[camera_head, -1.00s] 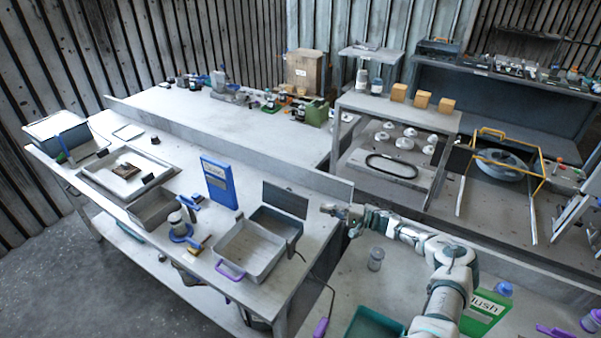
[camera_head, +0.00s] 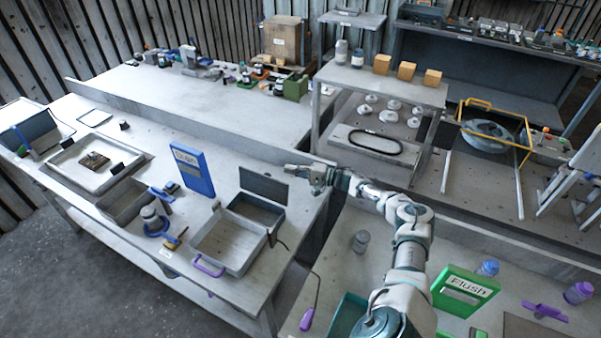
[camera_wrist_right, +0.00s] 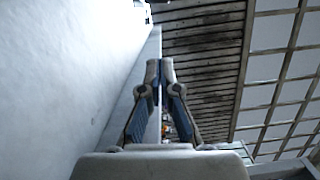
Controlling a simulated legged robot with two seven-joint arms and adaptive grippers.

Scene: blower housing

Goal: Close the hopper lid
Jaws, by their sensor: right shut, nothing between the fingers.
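An open grey box (camera_head: 249,217), which looks like the hopper, sits at the right end of the near left bench. Its dark flat lid (camera_head: 263,187) stands raised at the back of the box. My right gripper (camera_head: 288,168) reaches in from the right and is just right of the lid's upper right corner. I cannot tell whether it touches the lid. In the right wrist view the two fingers (camera_wrist_right: 160,68) meet at the tips with nothing between them. The lid cannot be made out there. My left gripper is not in view.
A grey tray with a purple handle (camera_head: 208,267) is directly in front of the box. A blue upright binder (camera_head: 194,170) stands left of the lid. A low bench wall (camera_head: 235,148) runs behind.

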